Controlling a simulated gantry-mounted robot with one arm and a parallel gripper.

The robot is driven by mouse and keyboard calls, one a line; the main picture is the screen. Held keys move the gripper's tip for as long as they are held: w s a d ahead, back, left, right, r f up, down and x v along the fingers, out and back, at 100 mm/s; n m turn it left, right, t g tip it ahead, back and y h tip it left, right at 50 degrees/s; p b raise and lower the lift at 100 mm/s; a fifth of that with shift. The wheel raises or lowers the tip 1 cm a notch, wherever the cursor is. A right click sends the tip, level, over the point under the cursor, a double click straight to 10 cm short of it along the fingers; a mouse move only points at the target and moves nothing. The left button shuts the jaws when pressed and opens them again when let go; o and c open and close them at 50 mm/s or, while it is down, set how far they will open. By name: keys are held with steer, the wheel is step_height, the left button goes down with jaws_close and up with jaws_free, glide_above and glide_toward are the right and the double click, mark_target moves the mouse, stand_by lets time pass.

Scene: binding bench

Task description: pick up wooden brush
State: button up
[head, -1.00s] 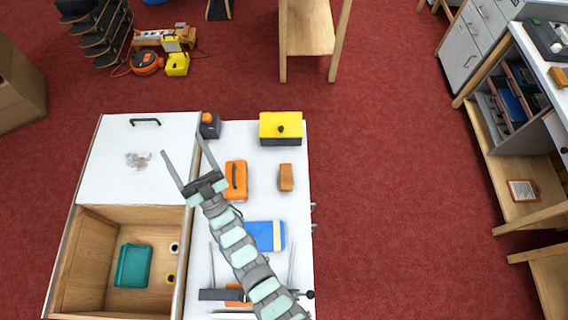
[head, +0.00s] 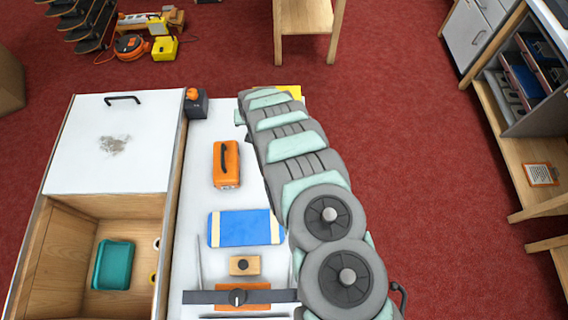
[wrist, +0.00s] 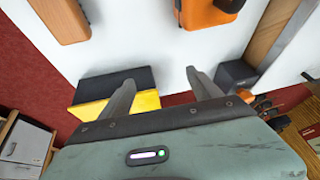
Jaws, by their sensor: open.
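A brown wooden block with rounded edges (wrist: 62,20), which looks like the wooden brush, lies on the white bench top at the upper left of the wrist view. In the head view my arm hides the gripper.
A yellow and black box (wrist: 148,101) is by my left finger. An orange case (head: 227,163), a blue pad (head: 240,228), a small wooden block with a dark knob (head: 245,265) and a dark box (head: 197,105) stand on the bench. An open compartment (head: 70,240) is at left.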

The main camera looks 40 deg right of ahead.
steer(key=s+g+b, duration=0.1)
steer(key=s, duration=0.4)
steer(key=s+d+g+y+b, duration=0.1)
steer(key=s+g, duration=0.1)
steer(key=s, duration=0.3)
steer(key=s+m+g, duration=0.1)
steer(key=s, duration=0.4)
steer(key=shift+s+d+r+g+y+b, duration=0.3)
steer(key=shift+s+d+y+b, duration=0.05)
steer(key=shift+d+y+b, duration=0.05)
step_height(320, 180, down, 4)
steer(key=shift+f, duration=0.15)
steer(key=shift+w+f, duration=0.2)
steer(key=shift+f, duration=0.3)
steer(key=shift+w+d+f+b, duration=0.1)
steer(key=shift+f+b, duration=0.35)
steer(key=shift+f, duration=2.1)
steer(key=shift+c, duration=0.2)
steer(key=c, duration=1.5)
